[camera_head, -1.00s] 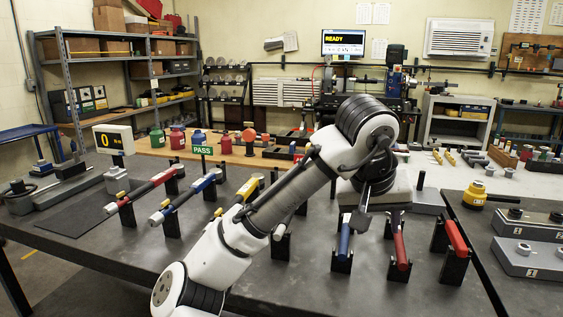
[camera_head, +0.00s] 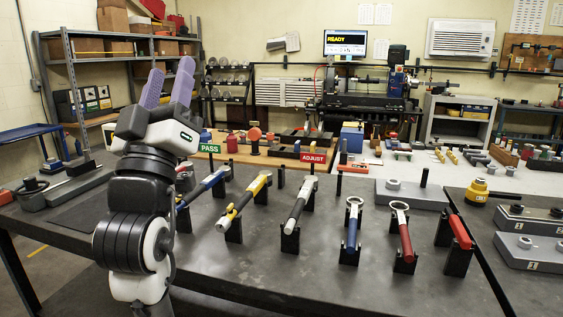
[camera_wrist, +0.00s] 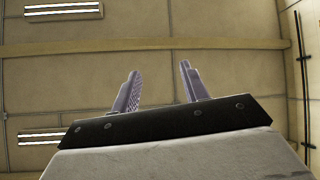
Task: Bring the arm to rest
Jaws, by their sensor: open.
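My gripper (camera_head: 168,86) is raised at the left of the head view, fingers pointing up, with the arm folded beneath it. The two purple fingers stand apart with nothing between them. In the wrist view my gripper (camera_wrist: 160,90) is also open and empty, facing the ceiling (camera_wrist: 220,25). My arm hides the left part of the bench and part of the row of wrenches there.
The dark bench (camera_head: 290,262) holds a blue-handled wrench (camera_head: 208,184), a yellow one (camera_head: 243,202), a grey one (camera_head: 299,202) and others on black stands. A right-hand table carries grey blocks (camera_head: 530,250).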

